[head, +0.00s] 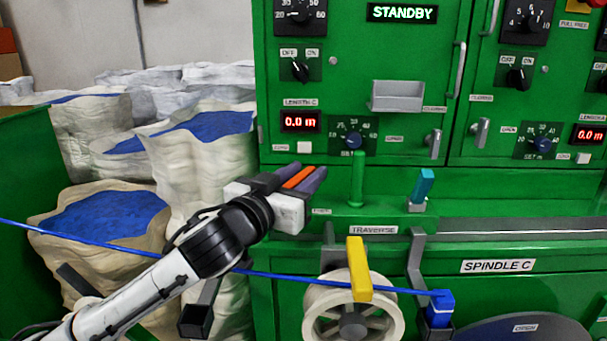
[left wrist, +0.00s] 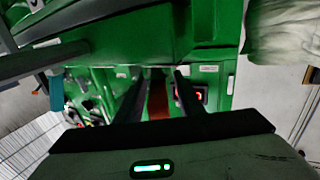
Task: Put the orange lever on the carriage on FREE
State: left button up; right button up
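The orange lever (head: 298,178) shows in the head view as a short orange bar at the machine's left edge, between my left gripper's fingers. My left gripper (head: 297,179) is open around it. In the left wrist view the lever (left wrist: 158,97) is a dark orange strip between the two dark fingers of the left gripper (left wrist: 157,92), with a gap on both sides. I cannot tell whether either finger touches it. The lever's base is hidden by the gripper, and its setting cannot be read. A small label (head: 321,211) beside it is too small to read. My right gripper is not in view.
A green lever (head: 357,180), a teal lever (head: 423,185) and a yellow lever (head: 357,270) stand to the right. The blue cable (head: 300,277) crosses below my gripper, past a white spool (head: 312,302), to a blue block (head: 440,303). White sacks (head: 205,165) stand left.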

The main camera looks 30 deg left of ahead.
pick_arm(q)
grip_shut()
